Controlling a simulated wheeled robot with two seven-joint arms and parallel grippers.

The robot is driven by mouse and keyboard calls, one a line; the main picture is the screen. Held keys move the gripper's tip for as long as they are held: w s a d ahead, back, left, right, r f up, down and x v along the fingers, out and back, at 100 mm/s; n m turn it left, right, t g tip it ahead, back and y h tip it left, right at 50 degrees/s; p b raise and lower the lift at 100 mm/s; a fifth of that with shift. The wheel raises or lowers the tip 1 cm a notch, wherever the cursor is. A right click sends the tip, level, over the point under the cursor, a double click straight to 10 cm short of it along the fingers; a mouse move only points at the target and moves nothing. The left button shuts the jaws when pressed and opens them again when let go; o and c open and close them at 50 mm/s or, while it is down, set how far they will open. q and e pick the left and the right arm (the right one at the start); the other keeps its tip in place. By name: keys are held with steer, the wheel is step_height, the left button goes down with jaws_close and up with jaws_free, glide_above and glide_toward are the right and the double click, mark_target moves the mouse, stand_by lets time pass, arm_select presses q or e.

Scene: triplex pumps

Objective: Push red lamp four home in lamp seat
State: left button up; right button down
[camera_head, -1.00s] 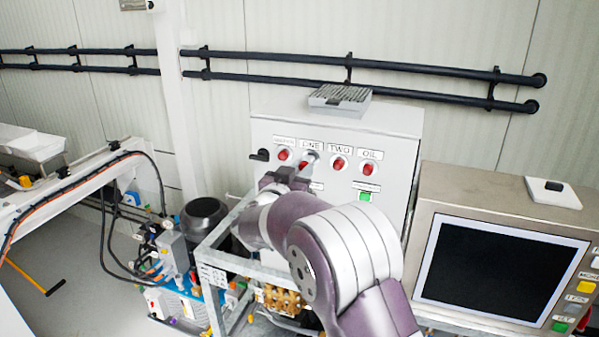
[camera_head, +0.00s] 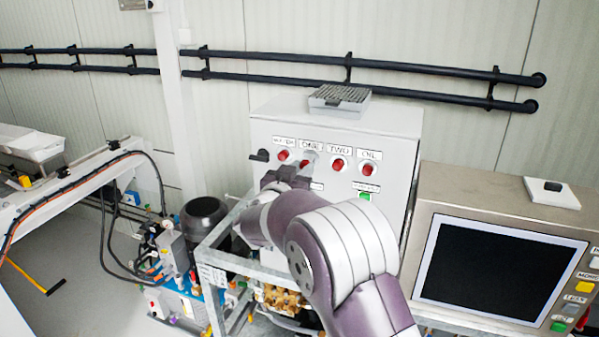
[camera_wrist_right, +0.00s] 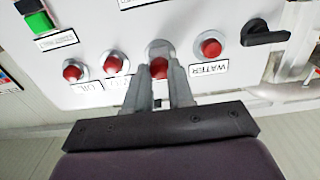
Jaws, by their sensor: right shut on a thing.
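A red lamp (camera_wrist_right: 159,67) is held between the fingertips of my right gripper (camera_wrist_right: 161,82) in the right wrist view. It is at the lamp seat (camera_wrist_right: 158,48) under the label ONE, second from the left on the grey panel in the head view. The seat's grey ring shows beside the lamp; I cannot tell whether the lamp is fully in. In the head view my right gripper (camera_head: 298,168) is at the panel face and mostly hides this lamp. My left gripper is not in view.
Other red lamps sit at WATER (camera_head: 283,155), TWO (camera_head: 338,165) and OIL (camera_head: 368,170). A black handle (camera_head: 260,155) sticks out at the panel's left. A green button (camera_head: 365,197) is below. A steel monitor cabinet (camera_head: 440,190) stands right; a metal frame (camera_head: 215,240) stands below left.

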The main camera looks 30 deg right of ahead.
steer(key=shift+p+x, duration=0.35)
steer(key=shift+x, duration=1.05)
steer(key=c, duration=0.9)
jaws_free()
steer(key=b+v, duration=0.5)
steer(key=v, duration=0.7)
steer(key=shift+s+a+b, duration=0.25)
steer(key=shift+a+b, duration=0.05)
steer(key=shift+a, duration=0.05)
